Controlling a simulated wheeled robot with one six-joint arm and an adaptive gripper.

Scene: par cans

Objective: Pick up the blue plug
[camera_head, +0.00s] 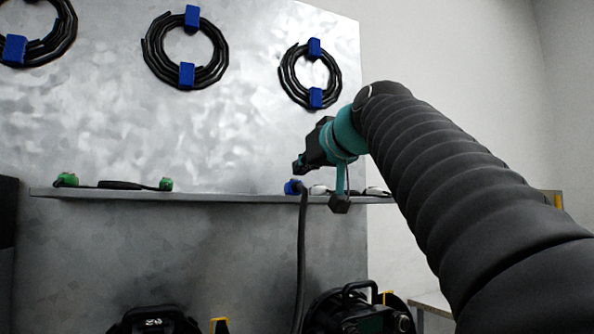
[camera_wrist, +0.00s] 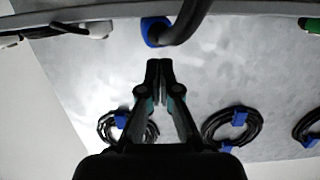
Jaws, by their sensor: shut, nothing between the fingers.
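The blue plug (camera_head: 292,187) sits on the narrow metal shelf (camera_head: 230,197), with a thick black cable hanging from it over the front edge. In the wrist view, which shows the scene upside down, the blue plug (camera_wrist: 155,31) is just beyond my fingertips, partly covered by its cable. My gripper (camera_head: 299,167) is a little above the plug in the head view. In the wrist view my gripper (camera_wrist: 159,64) has its fingertips together, empty and apart from the plug.
Green plugs (camera_head: 167,184) with a dark cable lie on the shelf to the left. White-ended connectors (camera_head: 318,189) lie just right of the blue plug. Coiled cables (camera_head: 186,48) with blue ties hang on the metal panel behind. Black lamp-like units (camera_head: 362,312) stand below.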

